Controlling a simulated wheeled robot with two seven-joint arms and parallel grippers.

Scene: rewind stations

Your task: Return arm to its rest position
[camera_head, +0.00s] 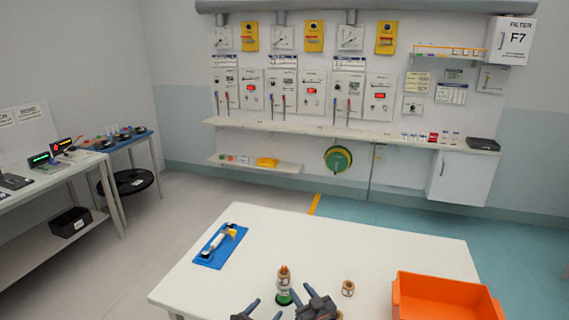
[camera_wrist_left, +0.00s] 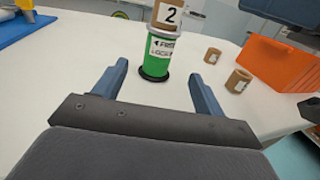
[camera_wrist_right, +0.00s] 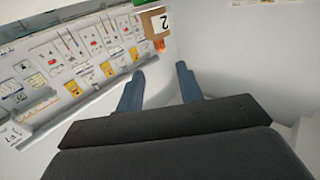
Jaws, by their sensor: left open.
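My left gripper (camera_head: 267,307) is low at the near edge of the white table (camera_head: 330,240). Its two blue fingers are apart with nothing between them, also in the left wrist view (camera_wrist_left: 159,78). A green spool (camera_head: 284,298) stands upright just beyond those fingers, with a brown piece (camera_wrist_left: 167,14) marked "2" on top; it shows green in the left wrist view (camera_wrist_left: 158,55). My right gripper (camera_head: 302,290) is close to the right of the spool. In the right wrist view its fingers (camera_wrist_right: 158,78) are apart and empty, and the brown piece (camera_wrist_right: 153,22) shows beyond them.
Small brown cores (camera_head: 348,288) stand right of the spool. An orange bin (camera_head: 445,290) is at the table's right. A blue mat (camera_head: 209,260) with a white and yellow tool lies at the left. The table's middle is clear. Wall panels and a shelf (camera_head: 350,131) are behind.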

